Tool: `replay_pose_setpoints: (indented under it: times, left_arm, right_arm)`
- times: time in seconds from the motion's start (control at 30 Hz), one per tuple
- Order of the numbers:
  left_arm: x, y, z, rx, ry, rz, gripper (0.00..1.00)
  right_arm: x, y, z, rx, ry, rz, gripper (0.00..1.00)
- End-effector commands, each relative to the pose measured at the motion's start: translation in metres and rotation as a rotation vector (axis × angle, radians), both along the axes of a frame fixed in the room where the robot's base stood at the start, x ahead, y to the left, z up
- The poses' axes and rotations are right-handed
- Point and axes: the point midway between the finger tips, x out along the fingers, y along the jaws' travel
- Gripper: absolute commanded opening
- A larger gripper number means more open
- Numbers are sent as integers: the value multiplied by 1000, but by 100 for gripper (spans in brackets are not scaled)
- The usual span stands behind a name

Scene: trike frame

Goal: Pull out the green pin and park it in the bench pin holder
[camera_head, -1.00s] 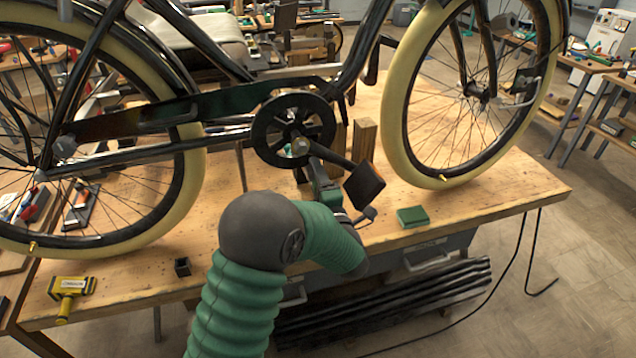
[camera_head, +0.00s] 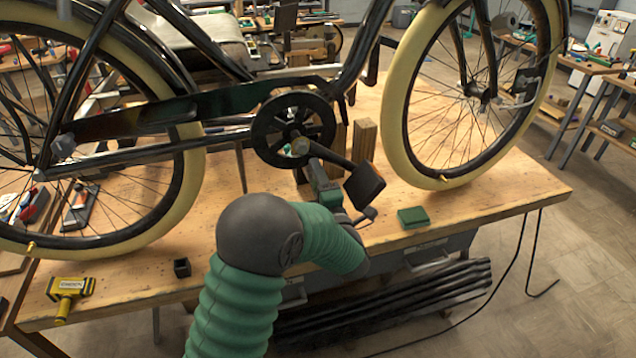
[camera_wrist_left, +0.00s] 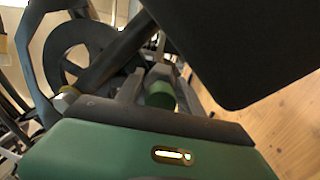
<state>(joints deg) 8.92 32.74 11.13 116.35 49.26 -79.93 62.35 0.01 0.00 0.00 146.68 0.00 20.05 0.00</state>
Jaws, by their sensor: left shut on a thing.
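The green pin (camera_wrist_left: 160,93) shows in the left wrist view as a short green cylinder between my fingers, below the crank. My left gripper (camera_wrist_left: 159,90) is shut on it. In the head view my left gripper (camera_head: 318,172) is beside the crank arm and pedal, under the chainring; the pin cannot be made out clearly there. How far the pin sits in its seat is hidden. A small dark square cup (camera_head: 181,267), which looks like the bench pin holder, stands near the front edge of the bench, left of my arm. My right gripper is not in view.
The black pedal (camera_head: 365,185) is close to my left gripper and fills much of the wrist view. The chainring (camera_head: 270,150) and wooden posts (camera_head: 365,138) are near. A green block (camera_head: 412,217) and a yellow tool (camera_head: 70,288) lie on the bench (camera_head: 500,195).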

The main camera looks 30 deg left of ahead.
Motion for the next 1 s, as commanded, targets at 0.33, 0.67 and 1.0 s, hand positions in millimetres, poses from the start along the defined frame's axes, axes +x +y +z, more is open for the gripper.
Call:
replay_pose_setpoints:
  times: [0.33, 0.67, 1.0]
  left_arm:
    - [0, 0, -1, 0, 1, 0, 66]
    - [0, 0, 0, 0, 0, 0, 73]
    - [-32, -40, -7, -1, 2, -5, 73]
  right_arm:
    - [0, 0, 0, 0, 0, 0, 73]
    - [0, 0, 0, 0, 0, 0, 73]
    - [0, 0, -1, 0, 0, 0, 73]
